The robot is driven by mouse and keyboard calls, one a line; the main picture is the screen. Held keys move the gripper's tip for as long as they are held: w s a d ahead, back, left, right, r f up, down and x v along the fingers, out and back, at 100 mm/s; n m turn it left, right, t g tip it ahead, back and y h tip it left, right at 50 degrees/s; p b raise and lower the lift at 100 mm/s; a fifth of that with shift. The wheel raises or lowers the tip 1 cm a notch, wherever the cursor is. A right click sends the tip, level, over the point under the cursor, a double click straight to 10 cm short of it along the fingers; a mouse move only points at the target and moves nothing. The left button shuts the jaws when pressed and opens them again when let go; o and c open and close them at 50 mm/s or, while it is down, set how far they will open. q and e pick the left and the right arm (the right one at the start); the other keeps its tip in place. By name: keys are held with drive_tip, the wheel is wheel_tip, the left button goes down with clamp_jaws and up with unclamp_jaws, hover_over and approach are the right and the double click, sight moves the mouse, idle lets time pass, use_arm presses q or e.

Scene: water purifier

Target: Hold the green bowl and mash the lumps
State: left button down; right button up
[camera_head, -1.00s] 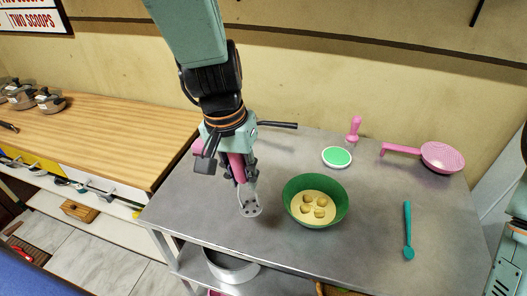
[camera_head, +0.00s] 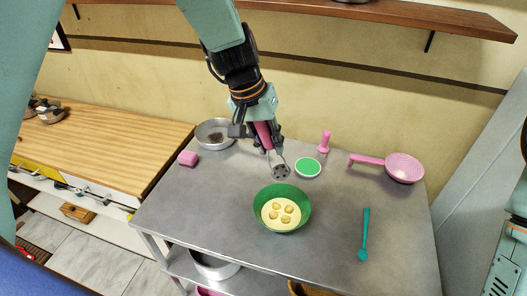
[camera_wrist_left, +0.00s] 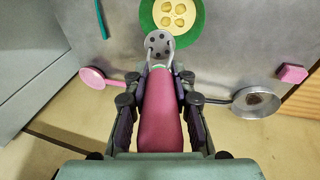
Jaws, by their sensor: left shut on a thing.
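The green bowl (camera_head: 304,207) stands on the grey metal table and holds pale yellow mash with several lumps (camera_head: 283,212). It also shows at the top of the left wrist view (camera_wrist_left: 146,14). My left gripper (camera_head: 266,139) is shut on the pink handle of a masher (camera_head: 281,172), whose round, holed metal head hangs down. In the head view, the masher head is just behind the bowl's far rim; in the left wrist view, the head (camera_wrist_left: 159,45) shows just outside the bowl rim. My right gripper is out of view.
Behind the bowl are a green-and-white disc (camera_head: 307,167) and an upright pink-handled tool (camera_head: 325,141). A pink strainer (camera_head: 403,167) and teal spoon (camera_head: 364,235) lie right. A metal pan (camera_head: 214,134) and pink block (camera_head: 188,158) stand left. The table's front left is clear.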

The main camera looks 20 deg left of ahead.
sight(272, 161)
use_arm(q)
drive_tip(key=shift+d+r, duration=0.15)
drive_tip(key=shift+d, duration=0.05)
drive_tip(key=shift+d+h, duration=0.15)
drive_tip(key=shift+h, duration=0.15)
drive_tip(key=f+b, duration=0.2)
drive_tip(key=f, duration=0.1)
drive_tip(key=f+b, duration=0.1)
drive_tip(key=shift+w+a+f, duration=0.15)
drive_tip(key=shift+a+f, duration=0.1)
drive_tip(key=shift+a, duration=0.15)
drive_tip(key=shift+d+f+b, duration=0.1)
drive_tip(key=shift+f+b, duration=0.2)
drive_tip(key=shift+b, duration=0.2)
drive_tip(key=shift+d, duration=0.25)
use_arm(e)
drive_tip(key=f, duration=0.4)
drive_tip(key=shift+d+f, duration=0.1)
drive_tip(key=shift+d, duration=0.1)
use_arm(q)
drive_tip(key=shift+a, duration=0.15)
